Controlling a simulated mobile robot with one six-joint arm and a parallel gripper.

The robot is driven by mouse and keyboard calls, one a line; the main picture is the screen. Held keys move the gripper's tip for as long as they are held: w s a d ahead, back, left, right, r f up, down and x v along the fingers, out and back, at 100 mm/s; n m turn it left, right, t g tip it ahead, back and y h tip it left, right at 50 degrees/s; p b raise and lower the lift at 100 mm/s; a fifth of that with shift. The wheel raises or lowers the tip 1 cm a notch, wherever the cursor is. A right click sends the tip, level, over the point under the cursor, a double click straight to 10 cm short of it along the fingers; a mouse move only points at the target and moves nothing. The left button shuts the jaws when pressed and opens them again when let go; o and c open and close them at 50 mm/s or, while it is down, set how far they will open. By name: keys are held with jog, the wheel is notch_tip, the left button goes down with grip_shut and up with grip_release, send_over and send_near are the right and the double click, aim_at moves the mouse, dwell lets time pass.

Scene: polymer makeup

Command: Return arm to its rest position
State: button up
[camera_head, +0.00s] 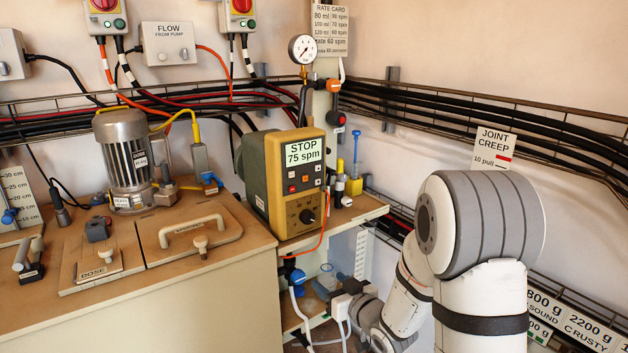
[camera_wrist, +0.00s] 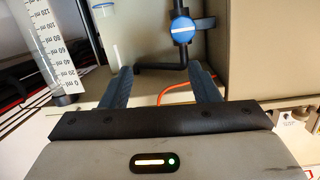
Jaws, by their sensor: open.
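My arm (camera_head: 482,230) enters the head view at the lower right and bends down to the left, its lower links beside the open shelf under the pump. My gripper (camera_wrist: 162,75) shows in the wrist view with its two dark fingers spread apart. No held object is visible between them. A black pipe with a round blue valve handle (camera_wrist: 183,30) lies just ahead of the fingertips. I cannot tell whether the fingers touch the pipe. In the head view, the fingertips are hard to make out among the shelf items.
A graduated cylinder (camera_wrist: 50,45) stands left of my fingers, and an orange tube (camera_wrist: 178,88) runs behind them. The yellow-fronted pump (camera_head: 303,180) stands on the bench above the shelf. A motor (camera_head: 125,160) is farther left. Cable trays line the wall behind my arm.

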jog(key=s+d+r+m+g+h+p, duration=0.2)
jog(key=s+d+r+h+p, duration=0.3)
jog(key=r, duration=0.4)
jog(key=s+d+r+m+g+h+p, duration=0.25)
jog(key=s+d+r+p, duration=0.3)
jog(key=r+p, duration=0.35)
jog(key=s+r+g+p, duration=0.3)
jog(key=s+r, duration=0.3)
jog(key=s, duration=0.3)
jog(key=s+r+g+p, duration=0.3)
jog(key=s+r+p, duration=0.1)
jog(key=s, duration=0.5)
jog(key=shift+r+m+g+h, duration=0.35)
jog(key=shift+r, duration=0.55)
